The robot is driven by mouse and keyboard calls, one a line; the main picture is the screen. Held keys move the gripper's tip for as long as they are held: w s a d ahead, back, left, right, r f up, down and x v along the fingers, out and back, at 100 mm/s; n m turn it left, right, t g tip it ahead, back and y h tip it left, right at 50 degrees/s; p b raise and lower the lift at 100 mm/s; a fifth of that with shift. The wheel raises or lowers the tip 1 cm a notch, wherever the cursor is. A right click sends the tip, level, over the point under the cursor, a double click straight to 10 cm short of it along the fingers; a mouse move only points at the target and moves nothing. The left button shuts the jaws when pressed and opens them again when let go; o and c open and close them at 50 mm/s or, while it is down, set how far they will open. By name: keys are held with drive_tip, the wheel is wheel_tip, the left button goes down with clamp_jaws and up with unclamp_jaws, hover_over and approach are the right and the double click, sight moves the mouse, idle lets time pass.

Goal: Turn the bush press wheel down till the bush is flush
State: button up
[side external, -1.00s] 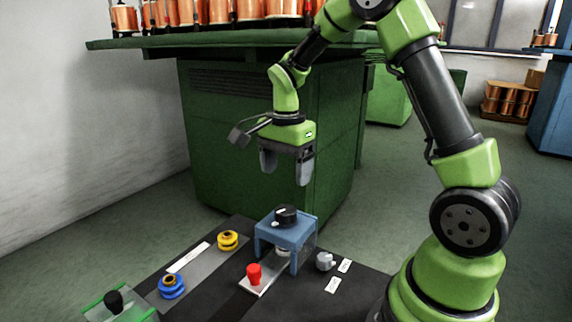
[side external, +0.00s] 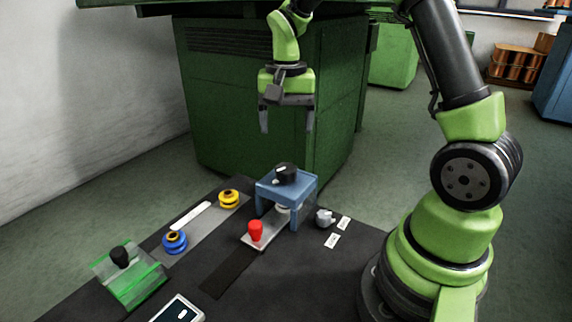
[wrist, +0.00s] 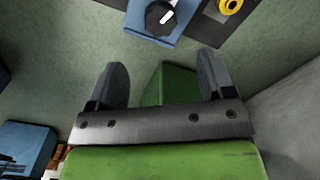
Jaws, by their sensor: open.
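The bush press is a blue frame (side external: 287,186) on the dark bench, with a black press wheel (side external: 286,173) on top that bears a white mark. In the wrist view the wheel (wrist: 160,18) and its white mark show at the top edge, on the blue frame (wrist: 143,28). A pale part shows under the frame; whether it is the bush, and how far it stands out, I cannot tell. My gripper (side external: 287,130) is open and empty, pointing down, above the press and apart from it. Its two fingers also show in the wrist view (wrist: 162,82).
A red knob (side external: 255,231) stands on a pale plate before the press. A yellow wheel (side external: 229,198) and a blue wheel (side external: 174,241) lie to the left. A green fixture (side external: 130,275) has a black knob. A grey part (side external: 325,217) sits right of the press.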

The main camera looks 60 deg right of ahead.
sight(286, 167)
wheel_tip(286, 167, down, 10)
drive_tip(key=n, duration=1.6)
drive_tip(key=c, duration=0.9)
